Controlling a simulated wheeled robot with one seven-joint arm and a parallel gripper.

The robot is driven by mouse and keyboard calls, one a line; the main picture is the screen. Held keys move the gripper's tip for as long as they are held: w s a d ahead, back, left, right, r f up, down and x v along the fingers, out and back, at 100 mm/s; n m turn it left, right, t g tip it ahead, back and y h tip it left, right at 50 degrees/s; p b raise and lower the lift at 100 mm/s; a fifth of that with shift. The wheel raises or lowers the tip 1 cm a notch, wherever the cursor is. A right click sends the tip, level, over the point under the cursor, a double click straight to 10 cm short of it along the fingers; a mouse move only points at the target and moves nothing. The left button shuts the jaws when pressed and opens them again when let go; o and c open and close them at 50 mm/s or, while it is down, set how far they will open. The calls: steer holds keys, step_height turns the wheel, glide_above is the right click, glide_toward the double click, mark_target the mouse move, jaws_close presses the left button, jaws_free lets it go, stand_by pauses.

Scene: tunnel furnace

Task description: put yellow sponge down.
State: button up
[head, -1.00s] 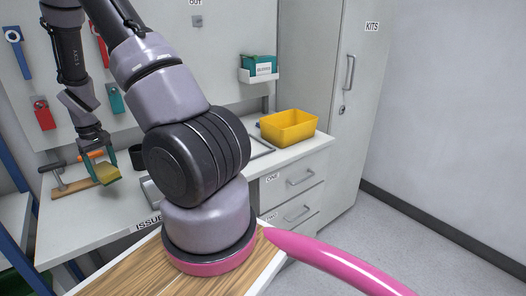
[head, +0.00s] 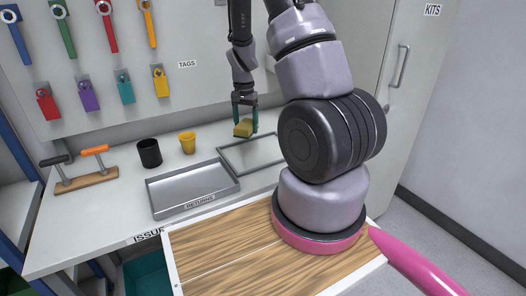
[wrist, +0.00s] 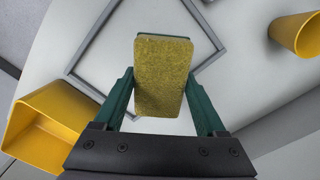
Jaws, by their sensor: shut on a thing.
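The yellow sponge (head: 243,129) is held between the two green fingers of my gripper (head: 245,112), above the worktop at the back. In the wrist view the sponge (wrist: 162,78) fills the space between the fingers of my gripper (wrist: 163,100), and both fingers touch its sides. Its broad yellow face shows, with a thin green edge at the far end. Below it lies a flat grey-framed rectangle (head: 222,152) on the worktop, and the sponge is apart from it.
A metal tray (head: 168,211) marked RETURNS lies left of the frame. A black cup (head: 149,153) and a yellow cup (head: 187,143) stand behind it. A wooden tool rack (head: 87,182) is at far left. The wrist view shows a yellow bin (wrist: 52,125).

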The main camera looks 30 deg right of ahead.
mark_target(259, 152)
steer(key=s+d+m, duration=0.2)
steer(key=d+m, duration=0.2)
steer(key=m, duration=0.4)
step_height(259, 152, down, 9)
steer(key=shift+w+r, duration=0.1)
steer(key=o, duration=1.4)
